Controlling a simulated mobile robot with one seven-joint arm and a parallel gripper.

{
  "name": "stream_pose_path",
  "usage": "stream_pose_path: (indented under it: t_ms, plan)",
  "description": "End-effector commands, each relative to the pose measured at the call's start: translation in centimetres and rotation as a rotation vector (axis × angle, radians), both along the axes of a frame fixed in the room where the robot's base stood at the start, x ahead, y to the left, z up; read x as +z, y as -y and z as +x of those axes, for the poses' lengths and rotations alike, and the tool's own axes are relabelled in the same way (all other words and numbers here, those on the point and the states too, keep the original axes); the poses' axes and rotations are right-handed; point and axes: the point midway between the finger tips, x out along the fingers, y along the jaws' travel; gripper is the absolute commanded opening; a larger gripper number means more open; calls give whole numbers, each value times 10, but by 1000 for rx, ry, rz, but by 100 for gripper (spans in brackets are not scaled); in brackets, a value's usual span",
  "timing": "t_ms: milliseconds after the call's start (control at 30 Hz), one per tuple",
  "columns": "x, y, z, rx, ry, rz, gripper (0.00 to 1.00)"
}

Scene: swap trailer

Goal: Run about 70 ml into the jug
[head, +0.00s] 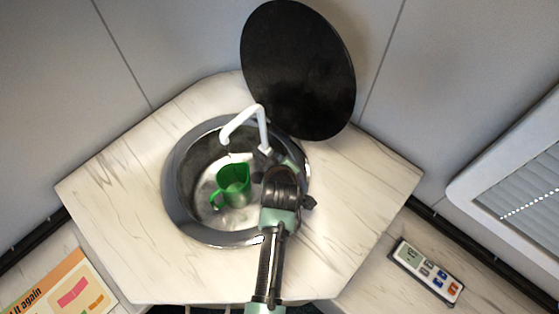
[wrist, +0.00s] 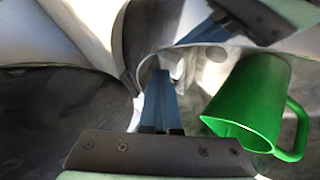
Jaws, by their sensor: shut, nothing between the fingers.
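A green jug (head: 234,185) stands in the round metal sink (head: 178,200), its handle toward the lower left. The white tap (head: 262,125) rises at the sink's back right, and its spout bends down to the left above the jug. In the head view my wrist covers the sink's right side and hides my fingertips and the foot of the tap. In the wrist view my gripper (wrist: 162,88) is shut and empty, with its blue fingers close to a white part of the tap. The jug (wrist: 250,100) shows at the right there, apart from the fingers. I cannot make out any water in it.
A round black lid (head: 298,70) stands tilted up behind the sink against the wall. The pale marble-look counter (head: 120,190) is clear on both sides. A grey remote-like device (head: 426,271) lies at the lower right, and a printed card (head: 70,290) at the lower left.

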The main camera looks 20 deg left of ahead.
Motion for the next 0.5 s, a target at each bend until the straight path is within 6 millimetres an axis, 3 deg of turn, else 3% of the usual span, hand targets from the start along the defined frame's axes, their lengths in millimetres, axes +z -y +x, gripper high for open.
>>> stream_pose_path:
  t_ms: [267, 500]
  plan:
    - [17, 0, 0, 0, -1, -1, 0]
    - [17, 0, 0, 0, -1, -1, 0]
